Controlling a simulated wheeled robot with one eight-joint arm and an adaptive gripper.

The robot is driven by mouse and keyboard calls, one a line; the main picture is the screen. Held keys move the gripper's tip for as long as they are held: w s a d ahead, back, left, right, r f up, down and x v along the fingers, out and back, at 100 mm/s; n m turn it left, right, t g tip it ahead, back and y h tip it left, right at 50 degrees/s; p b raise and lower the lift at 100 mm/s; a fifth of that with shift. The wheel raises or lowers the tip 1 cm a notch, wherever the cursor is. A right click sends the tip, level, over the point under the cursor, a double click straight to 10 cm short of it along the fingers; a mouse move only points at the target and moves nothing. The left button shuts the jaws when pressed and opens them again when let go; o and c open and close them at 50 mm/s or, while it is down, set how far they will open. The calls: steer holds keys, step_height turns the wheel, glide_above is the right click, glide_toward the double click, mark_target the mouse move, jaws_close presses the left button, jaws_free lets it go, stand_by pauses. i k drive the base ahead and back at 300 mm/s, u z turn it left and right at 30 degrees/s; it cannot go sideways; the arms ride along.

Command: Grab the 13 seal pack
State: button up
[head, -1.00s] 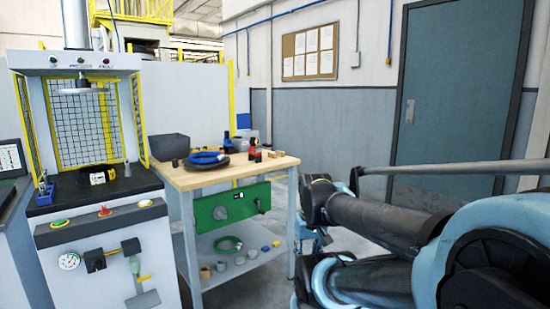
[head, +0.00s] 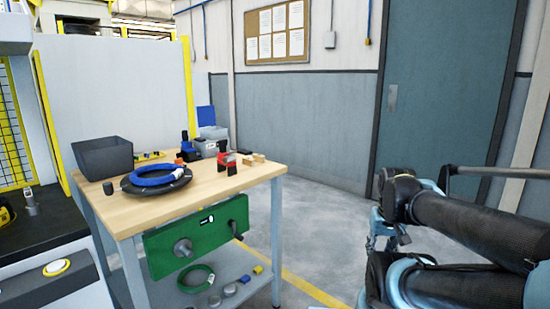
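I cannot make out a pack marked 13 in the head view; any markings are too small to read. A wooden-topped bench (head: 215,189) stands left of centre. On it lies a blue coil ring (head: 153,176) on a black ring (head: 130,189). A red and black tool (head: 227,160) and small wooden blocks (head: 253,159) sit at the right rear. My arm's dark and light-blue links fill the right side, apart from the bench. No gripper fingers can be made out.
A dark grey bin (head: 103,157) stands at the bench's back left. A green panel (head: 195,236) hangs under the top, above a lower shelf holding a green coil (head: 196,279) and small parts. A press stands at the left edge. Floor right of the bench is clear.

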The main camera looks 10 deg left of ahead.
mark_target(246, 160)
steer(key=u, duration=0.05)
steer(key=i, duration=0.85)
steer(key=u, duration=0.2)
